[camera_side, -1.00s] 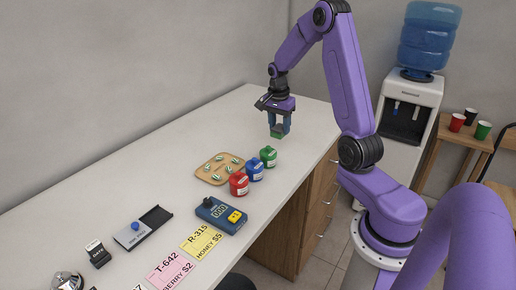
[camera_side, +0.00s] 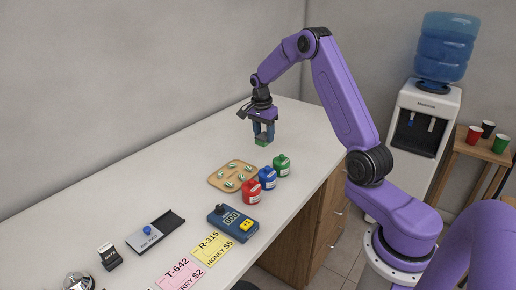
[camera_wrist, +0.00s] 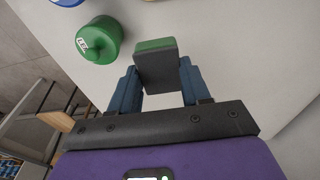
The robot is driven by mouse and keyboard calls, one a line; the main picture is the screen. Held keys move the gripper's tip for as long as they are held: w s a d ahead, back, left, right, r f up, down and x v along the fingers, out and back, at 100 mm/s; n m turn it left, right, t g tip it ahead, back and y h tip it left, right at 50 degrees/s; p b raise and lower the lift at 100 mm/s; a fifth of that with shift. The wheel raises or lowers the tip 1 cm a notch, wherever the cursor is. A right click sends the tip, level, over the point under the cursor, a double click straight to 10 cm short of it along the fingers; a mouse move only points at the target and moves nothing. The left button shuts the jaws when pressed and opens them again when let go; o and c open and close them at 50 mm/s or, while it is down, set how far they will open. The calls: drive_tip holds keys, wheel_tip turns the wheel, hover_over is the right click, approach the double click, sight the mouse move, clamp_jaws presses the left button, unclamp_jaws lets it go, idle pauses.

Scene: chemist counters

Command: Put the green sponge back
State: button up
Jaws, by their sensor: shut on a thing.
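My gripper (camera_side: 263,133) is at the far part of the counter and points down. It is shut on the green sponge (camera_side: 262,142), which shows below the fingertips. In the wrist view the sponge (camera_wrist: 155,44) has a green edge and a dark grey face and sits between the two blue fingers (camera_wrist: 157,85). The sponge is at or close above the counter top; I cannot tell whether it touches.
On the counter (camera_side: 180,150), green (camera_side: 281,165), blue (camera_side: 267,178) and red (camera_side: 252,191) jars stand in a row near the front edge. A wooden board (camera_side: 233,175) with small capsules lies beside them. A blue device (camera_side: 233,223) is nearer. The counter's far left is clear.

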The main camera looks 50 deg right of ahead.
drive_tip(key=w+f, duration=0.1)
drive_tip(key=w+d+f, duration=0.1)
drive_tip(key=f, duration=0.1)
drive_tip(key=w+f, duration=0.1)
drive_tip(key=f, duration=0.1)
drive_tip(key=shift+w+d+f, duration=0.1)
drive_tip(key=shift+w+d, duration=0.2)
drive_tip(key=shift+w, duration=0.05)
drive_tip(key=shift+f, duration=1.55)
drive_tip(key=o, duration=1)
drive_tip(key=shift+f, duration=0.15)
